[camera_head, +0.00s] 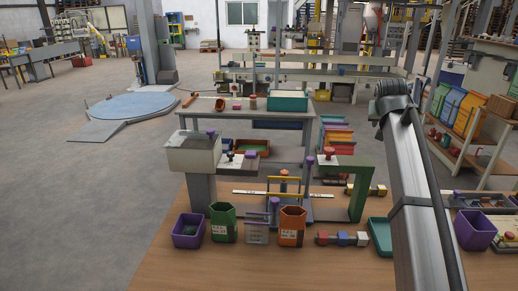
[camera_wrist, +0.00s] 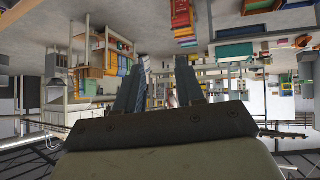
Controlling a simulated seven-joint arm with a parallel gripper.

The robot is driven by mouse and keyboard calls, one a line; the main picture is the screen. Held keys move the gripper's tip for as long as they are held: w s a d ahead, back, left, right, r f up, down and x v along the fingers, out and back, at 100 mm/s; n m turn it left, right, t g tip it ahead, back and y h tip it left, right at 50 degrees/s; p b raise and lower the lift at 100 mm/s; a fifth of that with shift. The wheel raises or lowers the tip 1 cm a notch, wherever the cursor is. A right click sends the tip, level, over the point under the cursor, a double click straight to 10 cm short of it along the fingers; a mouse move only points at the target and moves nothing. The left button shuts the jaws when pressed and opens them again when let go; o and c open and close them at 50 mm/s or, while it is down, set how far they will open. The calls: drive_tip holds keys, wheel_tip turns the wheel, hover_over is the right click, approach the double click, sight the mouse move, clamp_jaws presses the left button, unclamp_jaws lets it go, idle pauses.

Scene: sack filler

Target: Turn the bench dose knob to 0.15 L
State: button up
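The wooden bench (camera_head: 190,262) fills the lower part of the head view, with a small filler set-up on it. A red-topped knob (camera_head: 329,151) sits on a white plate above a green stand. I cannot tell which is the dose knob, and no scale marks are readable. My gripper (camera_wrist: 163,65) shows in the wrist view with its two fingers apart and nothing between them. It is far from the bench things and outside the head view, where only my arm shows at right.
Purple, green and orange bins (camera_head: 291,226) line the bench front. A yellow frame (camera_head: 284,186) and a green stand (camera_head: 361,188) rise behind them. A teal tray (camera_head: 380,237) and a purple bin (camera_head: 474,230) lie near my arm. Bare wood is free at front left.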

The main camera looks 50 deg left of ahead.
drive_tip(key=s+a+r+n+g+y, duration=0.1)
drive_tip(key=s+a+n+g, duration=0.1)
drive_tip(key=s+a, duration=0.75)
drive_tip(key=s+a+r+n+g, duration=0.1)
drive_tip(key=s+a+n+g, duration=0.15)
drive_tip(key=s+a, duration=0.7)
drive_tip(key=n+g, duration=0.3)
drive_tip(key=n, duration=0.1)
approach(230, 153)
drive_tip(key=shift+h, duration=0.3)
drive_tip(key=x, duration=0.8)
drive_tip(key=shift+a+r, duration=0.15)
drive_tip(key=shift+a, duration=0.05)
drive_tip(key=shift+c, duration=0.2)
clamp_jaws()
drive_tip(key=shift+s+m+t+h, duration=0.15)
drive_tip(key=shift+m+t, duration=0.25)
drive_tip(key=shift+m, duration=0.75)
drive_tip(key=shift+w+m+t+h, duration=0.1)
drive_tip(key=shift+m+t+h, duration=0.2)
drive_tip(key=shift+m, duration=0.8)
